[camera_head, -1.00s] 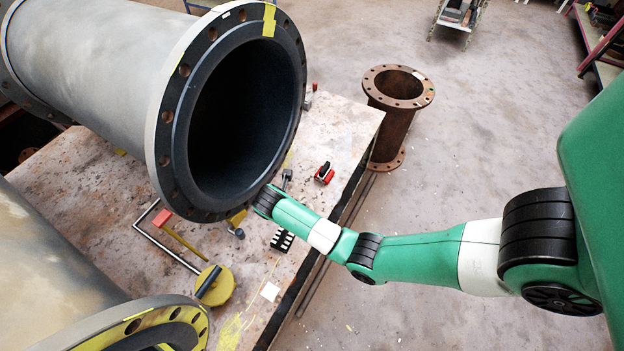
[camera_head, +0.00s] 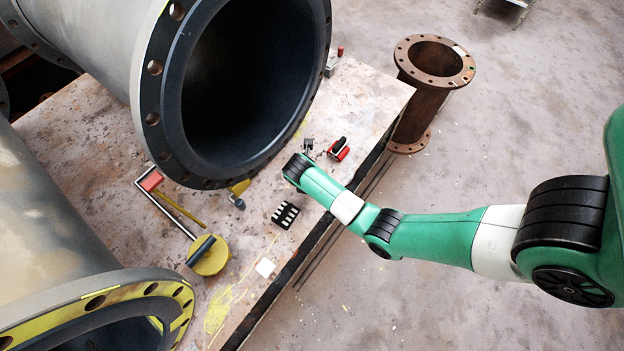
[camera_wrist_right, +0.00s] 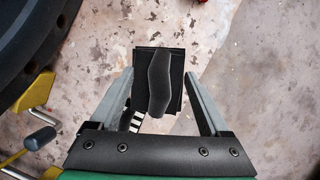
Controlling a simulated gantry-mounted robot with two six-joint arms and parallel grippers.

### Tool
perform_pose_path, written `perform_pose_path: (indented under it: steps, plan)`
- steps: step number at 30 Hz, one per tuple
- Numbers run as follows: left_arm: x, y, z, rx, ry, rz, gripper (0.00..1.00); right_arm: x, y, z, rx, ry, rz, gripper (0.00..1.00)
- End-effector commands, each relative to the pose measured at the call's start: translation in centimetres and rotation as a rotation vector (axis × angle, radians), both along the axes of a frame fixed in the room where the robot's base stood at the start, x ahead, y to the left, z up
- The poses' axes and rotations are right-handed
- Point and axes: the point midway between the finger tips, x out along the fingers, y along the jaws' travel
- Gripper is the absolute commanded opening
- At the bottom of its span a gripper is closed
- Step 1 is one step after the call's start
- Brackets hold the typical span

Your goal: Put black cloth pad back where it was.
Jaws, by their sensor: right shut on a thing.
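The black cloth pad (camera_wrist_right: 158,82) shows in the right wrist view as a dark, flat square with a curved dark-grey ridge along its middle. My left gripper is not in view.
A large flanged pipe (camera_head: 160,110) overhangs the bench left of my right wrist, and another (camera_head: 40,230) lies at lower left. A red tool (camera_head: 338,149), a black slotted block (camera_head: 285,215) and a yellow disc tool (camera_head: 209,258) lie on the bench. A rusty pipe (camera_head: 424,95) stands beyond it.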

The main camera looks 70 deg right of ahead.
Motion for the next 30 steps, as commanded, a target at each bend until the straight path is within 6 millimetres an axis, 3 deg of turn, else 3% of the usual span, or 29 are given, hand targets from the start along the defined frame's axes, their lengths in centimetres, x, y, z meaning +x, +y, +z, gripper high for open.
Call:
perform_pose_path:
  steps: [1,6,14,21,30]
  plan:
    - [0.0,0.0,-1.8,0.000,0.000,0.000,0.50,0.3,-1.3,-2.0,0.000,0.001,-0.005,0.20]
    - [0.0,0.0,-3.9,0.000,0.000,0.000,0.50,0.9,-3.7,-4.9,0.000,0.001,-0.002,0.20]
    - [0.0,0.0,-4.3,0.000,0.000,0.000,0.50,1.2,-4.5,-5.4,-0.001,0.000,0.001,0.20]
    - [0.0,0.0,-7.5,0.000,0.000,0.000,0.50,1.3,-5.1,-9.4,0.000,0.000,0.001,0.20]
    - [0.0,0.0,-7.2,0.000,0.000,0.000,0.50,1.3,-5.1,-9.2,0.000,0.000,0.001,0.20]
